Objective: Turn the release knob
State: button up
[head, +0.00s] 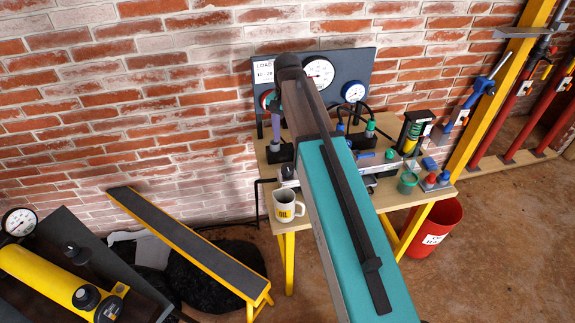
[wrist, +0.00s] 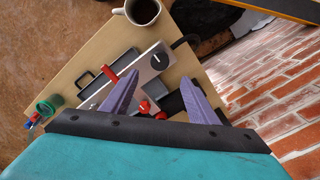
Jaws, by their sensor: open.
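The hand pump (wrist: 133,78) lies on the wooden bench (wrist: 83,62), seen between and beyond my fingers in the wrist view. A round black knob (wrist: 160,58) sits at its end near the mug; it also shows in the head view (head: 287,171). I cannot tell for sure that this is the release knob. A red part (wrist: 110,75) sits on the pump's side. My gripper (wrist: 158,84) is open, its two purple fingers wide apart with nothing between them. It is above the bench, apart from the knob. In the head view my arm hides much of the bench.
A white mug (head: 285,205) stands at the bench's front left edge, close to the knob. A gauge board (head: 385,70) stands at the back. A green cup (head: 408,182) is at the right. A red bucket (head: 437,223) stands on the floor.

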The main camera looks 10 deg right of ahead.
aim_at(288, 167)
jog(key=shift+f+p, duration=1.75)
jog(key=shift+f, duration=4.5)
jog(key=c, duration=1)
jog(key=shift+c, duration=0.2)
